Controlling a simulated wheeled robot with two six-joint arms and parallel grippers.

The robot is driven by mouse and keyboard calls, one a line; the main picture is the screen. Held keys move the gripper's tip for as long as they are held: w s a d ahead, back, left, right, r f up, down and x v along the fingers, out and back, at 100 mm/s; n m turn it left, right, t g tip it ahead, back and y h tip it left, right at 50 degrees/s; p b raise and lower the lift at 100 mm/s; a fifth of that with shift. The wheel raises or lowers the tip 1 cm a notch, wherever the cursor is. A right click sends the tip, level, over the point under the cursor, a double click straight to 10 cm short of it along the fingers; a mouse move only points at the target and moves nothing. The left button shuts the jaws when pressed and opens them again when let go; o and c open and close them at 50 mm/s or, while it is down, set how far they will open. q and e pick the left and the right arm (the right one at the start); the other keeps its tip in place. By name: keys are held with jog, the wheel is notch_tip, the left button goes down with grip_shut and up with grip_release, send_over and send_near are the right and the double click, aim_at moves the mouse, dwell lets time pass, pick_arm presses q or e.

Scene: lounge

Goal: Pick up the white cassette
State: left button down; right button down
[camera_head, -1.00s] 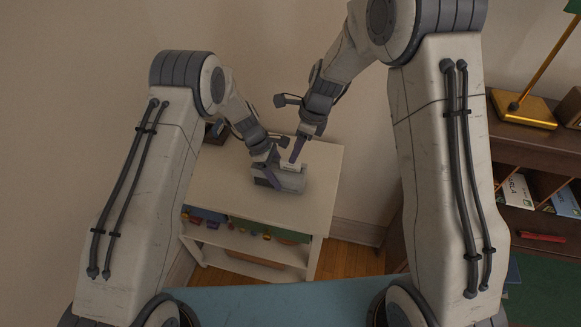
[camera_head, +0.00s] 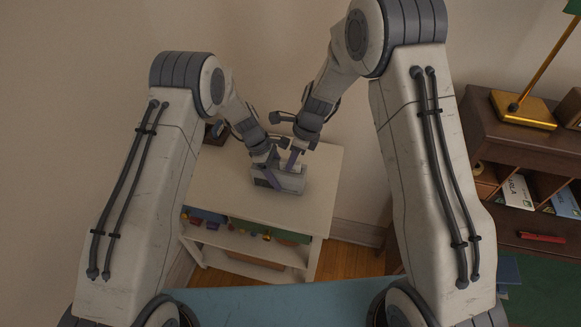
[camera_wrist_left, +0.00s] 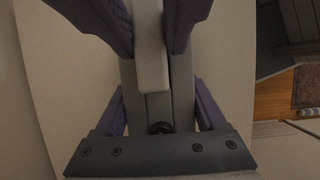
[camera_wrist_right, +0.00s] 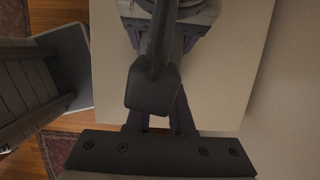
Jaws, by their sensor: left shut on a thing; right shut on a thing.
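The white cassette (camera_head: 290,184) appears as a small pale box on the white shelf unit's top. My left gripper (camera_head: 268,170) reaches down to its left side, with one purple finger across its front. In the left wrist view a narrow white piece (camera_wrist_left: 151,55) lies between the left fingers, so that gripper looks shut on it. My right gripper (camera_head: 292,160) is lowered onto the box's upper back, its fingers shut close together. In the right wrist view a dark block (camera_wrist_right: 153,88) hides much of the grip. I cannot tell whether the box is lifted.
The white shelf unit (camera_head: 312,205) has free top around the box and several coloured items on its lower shelf. A wall stands close behind. A brown cabinet (camera_head: 497,135) with a gold lamp base (camera_head: 524,110) stands at right. A blue surface (camera_head: 280,303) lies in front.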

jog(key=shift+r, duration=0.1)
jog(key=shift+r, duration=0.35)
jog(key=s+a+r, duration=0.1)
jog(key=s+a, duration=0.1)
jog(key=s, duration=0.6)
jog(key=s+a+r, duration=0.1)
jog(key=s+a, duration=0.2)
jog(key=s, duration=0.6)
jog(key=shift+a+r, duration=0.3)
jog(key=shift+s, duration=0.1)
pick_arm(q)
grip_release()
jog(key=shift+r, duration=0.15)
jog(key=v, duration=1.1)
jog(key=shift+w+a+r, duration=0.1)
jog(key=shift+a+r, duration=0.05)
jog(key=shift+r, duration=0.25)
